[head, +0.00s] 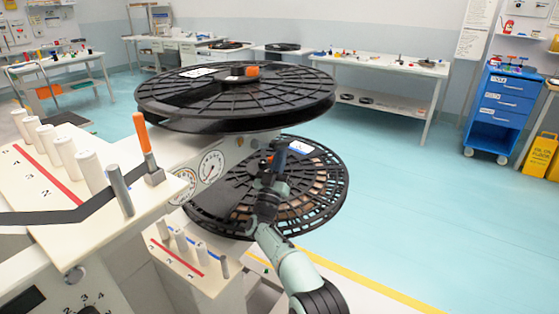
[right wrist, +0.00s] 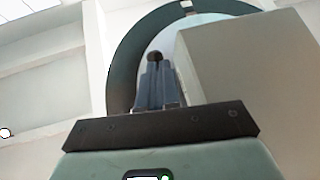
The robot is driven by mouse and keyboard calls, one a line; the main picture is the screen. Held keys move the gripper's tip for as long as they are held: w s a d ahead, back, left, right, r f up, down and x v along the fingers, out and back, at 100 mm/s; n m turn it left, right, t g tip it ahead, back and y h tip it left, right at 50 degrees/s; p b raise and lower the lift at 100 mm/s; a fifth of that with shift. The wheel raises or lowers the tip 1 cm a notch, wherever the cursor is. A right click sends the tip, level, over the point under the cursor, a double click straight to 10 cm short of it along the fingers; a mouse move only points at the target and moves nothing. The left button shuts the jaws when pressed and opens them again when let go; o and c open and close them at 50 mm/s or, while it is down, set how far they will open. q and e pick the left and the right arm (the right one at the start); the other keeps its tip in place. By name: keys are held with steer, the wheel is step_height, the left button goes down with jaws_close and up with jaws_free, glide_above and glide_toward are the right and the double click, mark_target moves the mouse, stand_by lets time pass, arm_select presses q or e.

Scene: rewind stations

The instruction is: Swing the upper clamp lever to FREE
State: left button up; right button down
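The upper black reel (head: 310,95) lies flat on top of the machine. A short orange-ended lever (head: 252,71) sits at its hub. A taller orange-handled lever (head: 142,134) stands tilted on the white deck at the left. The lower black reel (head: 328,198) lies below, with a small orange part (head: 270,158) near its hub. My right gripper (head: 279,152) is over the lower reel, below and apart from the upper reel. In the right wrist view its fingers (right wrist: 157,85) are together, with a small dark round shape beyond the tips. My left gripper is out of view.
White rollers (head: 65,153) and a metal post (head: 120,188) stand on the deck at left. Two gauges (head: 211,166) are on the machine's side. Workbenches (head: 385,68) and a blue cart (head: 500,100) stand further back.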

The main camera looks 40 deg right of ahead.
steer(key=shift+s+d+r, duration=0.15)
steer(key=shift+s+r, duration=0.05)
steer(key=shift+r, duration=0.35)
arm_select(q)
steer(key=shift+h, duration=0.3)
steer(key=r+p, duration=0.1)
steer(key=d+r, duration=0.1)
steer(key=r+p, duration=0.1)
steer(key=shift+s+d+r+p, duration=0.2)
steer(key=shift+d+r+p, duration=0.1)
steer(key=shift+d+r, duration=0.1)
arm_select(e)
steer(key=s+a+f, duration=0.1)
steer(key=s+a, duration=0.6)
steer(key=a, duration=0.3)
steer(key=shift+s+a+f, duration=0.2)
steer(key=shift+a+f, duration=0.15)
steer(key=shift+a, duration=0.05)
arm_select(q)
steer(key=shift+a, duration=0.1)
